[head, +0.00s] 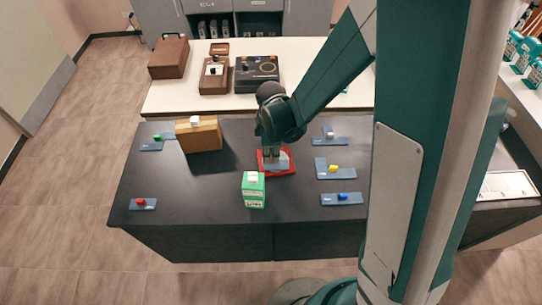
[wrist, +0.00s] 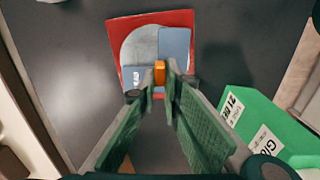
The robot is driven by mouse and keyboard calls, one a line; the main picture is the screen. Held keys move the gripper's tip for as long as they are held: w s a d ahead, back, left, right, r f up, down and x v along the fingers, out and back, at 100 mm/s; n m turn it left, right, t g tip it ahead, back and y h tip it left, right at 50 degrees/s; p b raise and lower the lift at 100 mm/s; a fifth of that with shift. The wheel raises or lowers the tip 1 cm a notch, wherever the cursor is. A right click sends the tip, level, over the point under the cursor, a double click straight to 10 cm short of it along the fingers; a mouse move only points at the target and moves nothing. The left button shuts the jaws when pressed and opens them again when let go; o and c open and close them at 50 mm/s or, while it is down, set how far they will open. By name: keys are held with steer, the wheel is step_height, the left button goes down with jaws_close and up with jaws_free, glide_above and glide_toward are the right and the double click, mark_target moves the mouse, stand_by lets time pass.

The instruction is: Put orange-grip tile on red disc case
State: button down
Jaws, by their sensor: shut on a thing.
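My gripper (head: 275,158) is shut on the orange grip (wrist: 160,72) of a blue-grey tile (wrist: 174,45). The tile is over the red disc case (wrist: 118,40), within its outline in the wrist view. The fingers hide part of the tile. The red disc case (head: 283,172) lies flat on the dark table, with a pale grey disc (wrist: 138,47) on it. In the head view my gripper covers much of the case and tile. I cannot tell whether the tile touches the case or is just above it.
A green box (head: 254,192) stands close in front of the case. A brown box (head: 200,138) with a white piece on top is to the left. Other tiles with green, red, white, yellow and blue grips lie around. The dark table's left front is mostly clear.

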steer(key=shift+f, duration=0.15)
steer(key=c, duration=2.5)
jaws_free()
step_height(320, 180, up, 12)
steer(key=p, duration=0.1)
